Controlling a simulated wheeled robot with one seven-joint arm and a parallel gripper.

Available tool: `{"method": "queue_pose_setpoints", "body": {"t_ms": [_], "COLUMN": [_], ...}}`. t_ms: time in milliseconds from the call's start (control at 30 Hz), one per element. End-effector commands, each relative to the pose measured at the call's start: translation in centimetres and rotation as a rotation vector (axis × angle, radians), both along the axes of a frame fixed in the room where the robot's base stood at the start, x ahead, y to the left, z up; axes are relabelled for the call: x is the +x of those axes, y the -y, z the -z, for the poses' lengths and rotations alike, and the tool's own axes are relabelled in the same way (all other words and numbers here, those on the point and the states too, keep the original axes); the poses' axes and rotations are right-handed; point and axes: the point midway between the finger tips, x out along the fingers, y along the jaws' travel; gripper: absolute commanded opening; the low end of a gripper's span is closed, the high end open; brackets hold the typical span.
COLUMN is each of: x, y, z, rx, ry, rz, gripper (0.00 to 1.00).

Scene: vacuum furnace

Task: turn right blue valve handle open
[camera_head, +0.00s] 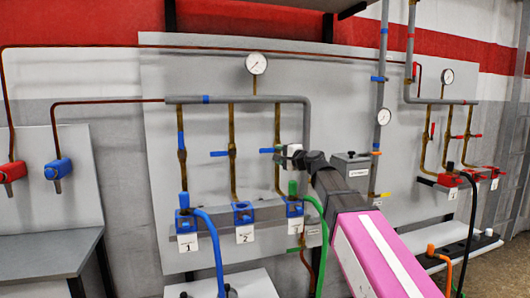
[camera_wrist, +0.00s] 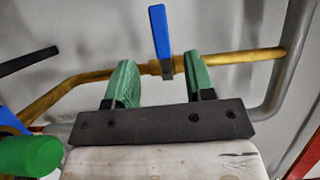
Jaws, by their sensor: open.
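The right blue valve handle (camera_head: 269,150) sticks out level to the left from the rightmost brass pipe (camera_head: 278,176) of the left panel. In the wrist view the blue handle (camera_wrist: 160,40) stands crosswise to the brass pipe (camera_wrist: 230,57). My gripper (camera_wrist: 160,68) is open, with one green finger on each side of the handle's base and a visible gap on both sides. In the head view my gripper (camera_head: 288,151) is just right of the handle, at its height; its fingertips are hard to make out there.
A middle blue handle (camera_head: 219,153) is level; a left one (camera_head: 181,138) is along its pipe. A green hose (camera_head: 318,212) hangs below my gripper, and its green connector (camera_wrist: 30,155) shows in the wrist view. A grey pipe (camera_wrist: 290,60) bends close by.

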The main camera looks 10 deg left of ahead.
Motion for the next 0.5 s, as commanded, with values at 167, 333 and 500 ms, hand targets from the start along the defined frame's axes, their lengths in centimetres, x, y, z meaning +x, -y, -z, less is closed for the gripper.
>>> {"method": "queue_pose_setpoints", "body": {"t_ms": [167,333,500], "x": [2.1,3.9,5.0], "y": [-2.5,-5.0,-6.7], "z": [0.0,0.0,0.0], "rx": [-0.001,-0.001,-0.001], "ry": [-0.001,-0.001,0.0], "rz": [0.0,0.0,0.0], "gripper": [0.49,0.49,0.49]}}
